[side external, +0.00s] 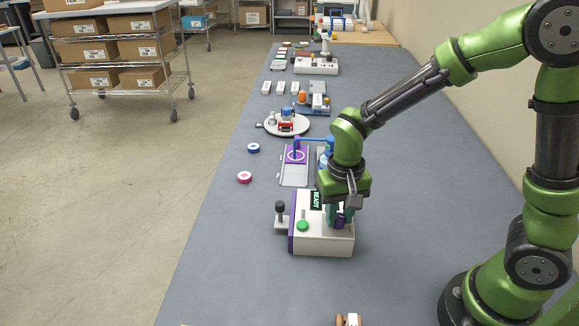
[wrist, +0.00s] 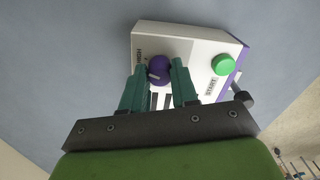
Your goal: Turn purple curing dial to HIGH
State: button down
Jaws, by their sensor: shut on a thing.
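The purple curing dial (wrist: 158,68) sits on top of a white machine box (wrist: 190,42). A pale mark shows on the dial's lower left side. The word HIGH is printed just left of the dial in the wrist view; its other settings are hidden. My gripper (wrist: 161,66) points down with its teal fingers on either side of the dial, shut on it. In the side external view my gripper (side external: 341,217) is over the right part of the box, and the dial (side external: 340,224) is partly hidden by the fingers.
The box has a green START button (side external: 302,225), a lit READY display (side external: 316,200) and a black-knobbed lever (side external: 280,207) at its left. Behind it stand a metal tray with a purple plate (side external: 296,155) and a turntable (side external: 287,125).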

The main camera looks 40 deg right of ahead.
aim_at(339, 216)
dwell(0.4)
jog(key=c, duration=0.9)
grip_release()
jog(key=shift+o, duration=0.2)
notch_tip(339, 216, up, 17)
jog(key=s+d+n+t+y, duration=0.1)
jog(key=s+d+t+y, duration=0.1)
jog(key=s+t, duration=0.5)
jog(key=shift+s+d+r+n, duration=0.15)
jog(key=shift+s+d+n, duration=0.25)
jog(key=shift+s+d, duration=0.4)
